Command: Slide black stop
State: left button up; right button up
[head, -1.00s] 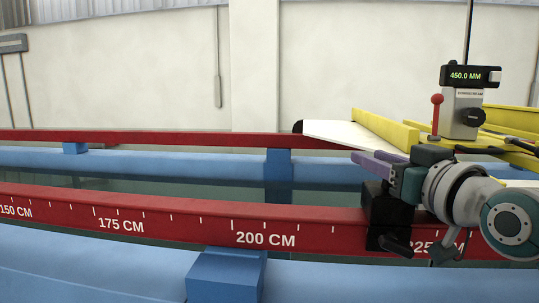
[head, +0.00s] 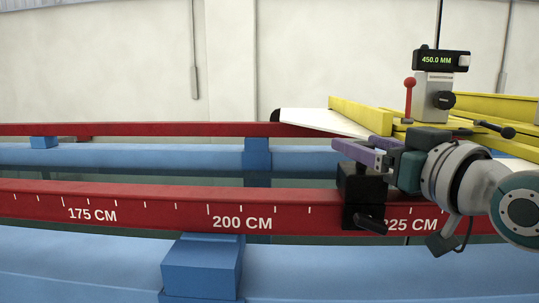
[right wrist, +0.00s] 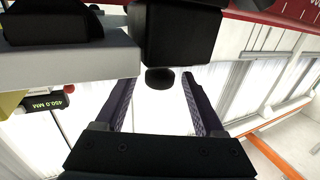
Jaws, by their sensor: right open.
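The black stop (head: 362,186) sits on the red front rail (head: 120,213), between the 200 CM and 225 CM labels, with a black lever (head: 370,223) low on its front. My right gripper (head: 358,151), with purple fingers, is at the top of the stop. In the right wrist view, the stop's black block (right wrist: 180,35) is beyond the fingertips. A small round black knob (right wrist: 160,78) lies between the two spread fingers of my right gripper (right wrist: 161,85), with gaps on both sides. My left gripper is not in view.
A yellow carriage (head: 360,115) with a white piece under it stands behind my right gripper. It carries a gauge (head: 440,60) reading 450.0 MM and a red-knobbed lever (head: 409,90). The front rail left of the stop is clear. A blue block (head: 202,268) supports the rail.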

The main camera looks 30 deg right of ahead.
jog(key=s, duration=0.2)
jog(key=s+b, duration=0.1)
jog(key=s, duration=0.1)
jog(key=s+a+b, duration=0.1)
jog(key=shift+s+f, duration=0.1)
jog(key=shift+s, duration=0.45)
